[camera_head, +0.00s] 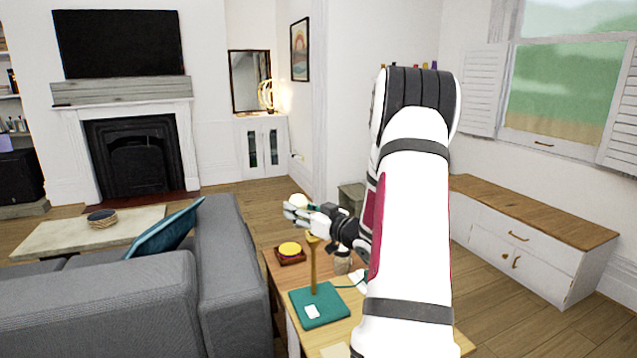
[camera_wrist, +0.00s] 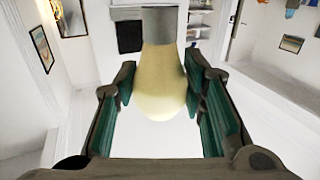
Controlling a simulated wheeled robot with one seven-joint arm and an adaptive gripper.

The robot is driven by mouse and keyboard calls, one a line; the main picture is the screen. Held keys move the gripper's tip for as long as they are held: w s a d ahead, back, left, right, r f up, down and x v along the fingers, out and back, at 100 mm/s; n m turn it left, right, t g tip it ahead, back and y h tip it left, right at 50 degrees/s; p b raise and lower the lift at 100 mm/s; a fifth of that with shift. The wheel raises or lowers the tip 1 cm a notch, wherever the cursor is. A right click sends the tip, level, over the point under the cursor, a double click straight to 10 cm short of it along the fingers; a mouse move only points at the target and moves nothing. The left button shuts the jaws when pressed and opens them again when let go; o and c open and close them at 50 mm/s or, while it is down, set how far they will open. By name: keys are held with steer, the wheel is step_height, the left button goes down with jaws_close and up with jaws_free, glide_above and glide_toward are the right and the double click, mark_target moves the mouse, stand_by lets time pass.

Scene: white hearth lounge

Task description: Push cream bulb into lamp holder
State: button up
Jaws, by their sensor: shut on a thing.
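The cream bulb (camera_wrist: 161,88) is between the green pads of my gripper (camera_wrist: 160,100) in the wrist view, its grey base (camera_wrist: 160,25) pointing away from the palm. My gripper is shut on it. In the head view my gripper (camera_head: 302,212) is just above the lamp, and part of the bulb (camera_head: 299,201) shows pale at the fingers. The lamp has a square teal base (camera_head: 335,317) with a white switch and a brass stem (camera_head: 314,270). The lamp holder (camera_head: 313,238) at the stem's top is just below the fingers. The head view does not clearly show contact.
The lamp stands on a wooden table (camera_head: 282,290). A yellow round thing (camera_head: 289,248) lies on a small brown tray behind it. A jar (camera_head: 342,264) and a green cord (camera_head: 348,286) are beside the lamp. A grey sofa (camera_head: 228,265) is to the left. My arm hides the table's right part.

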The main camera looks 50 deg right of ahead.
steer(key=shift+m+h, duration=0.6)
steer(key=shift+h, duration=0.3)
steer(key=s+d+r, duration=0.1)
steer(key=d, duration=0.1)
steer(key=s+d+r+p, duration=0.1)
steer(key=r, duration=0.1)
steer(key=shift+s+d, duration=0.1)
steer(key=shift+d, duration=0.25)
steer(key=shift+f+b, duration=1.2)
steer(key=shift+f, duration=1.35)
steer(key=shift+f, duration=1.1)
steer(key=o, duration=1.2)
steer(key=shift+s, duration=0.15)
steer(key=shift+p+v, duration=1.05)
steer(key=shift+v, duration=2.35)
